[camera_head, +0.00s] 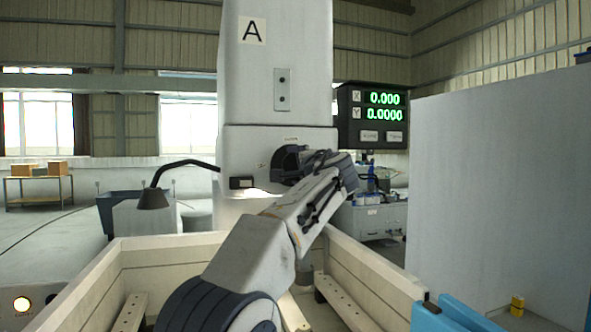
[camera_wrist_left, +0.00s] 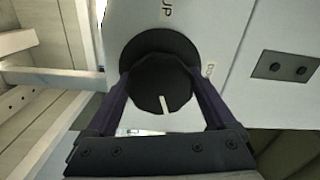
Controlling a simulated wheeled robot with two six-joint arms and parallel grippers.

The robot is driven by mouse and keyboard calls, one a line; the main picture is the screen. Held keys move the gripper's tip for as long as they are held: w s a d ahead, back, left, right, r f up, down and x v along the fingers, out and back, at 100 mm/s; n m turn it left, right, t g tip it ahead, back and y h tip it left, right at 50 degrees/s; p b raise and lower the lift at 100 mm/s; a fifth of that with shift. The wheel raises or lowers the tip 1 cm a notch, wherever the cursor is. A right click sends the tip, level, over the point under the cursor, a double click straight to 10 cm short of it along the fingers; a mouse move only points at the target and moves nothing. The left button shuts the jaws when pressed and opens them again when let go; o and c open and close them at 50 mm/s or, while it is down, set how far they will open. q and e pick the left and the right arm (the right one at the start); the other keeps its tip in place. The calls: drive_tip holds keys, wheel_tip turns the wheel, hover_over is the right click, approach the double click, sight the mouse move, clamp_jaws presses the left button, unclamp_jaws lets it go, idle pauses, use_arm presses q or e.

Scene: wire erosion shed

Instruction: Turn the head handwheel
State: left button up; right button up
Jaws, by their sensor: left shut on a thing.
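The head handwheel (camera_wrist_left: 157,92) is a round black knob with a white index line, on the pale machine head. In the wrist view its white line points down and slightly right. A wider black disc (camera_wrist_left: 150,46) sits behind it. My left gripper (camera_wrist_left: 161,84) is shut on the knob, one dark finger on each side. In the head view the handwheel (camera_head: 283,159) shows only as a dark edge; my left wrist hides the rest of it and the fingertips.
The machine head (camera_head: 275,80) carries a label "A". A bent black lamp (camera_head: 153,197) stands left of the head. A cream-walled tank (camera_head: 82,283) lies below my arm. A grey panel (camera_head: 500,180) closes off the right.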

use_arm(q)
drive_tip(key=shift+f, duration=0.1)
idle(0.3)
drive_tip(key=o, duration=1.1)
drive_tip(key=shift+s+d+f+b, duration=0.1)
drive_tip(key=shift+s+d+b, duration=0.15)
drive_tip(key=shift+s+b, duration=0.2)
drive_tip(key=b+v, duration=0.4)
drive_tip(key=v, duration=0.5)
drive_tip(key=shift+s, duration=0.25)
drive_tip(key=shift+d, duration=0.15)
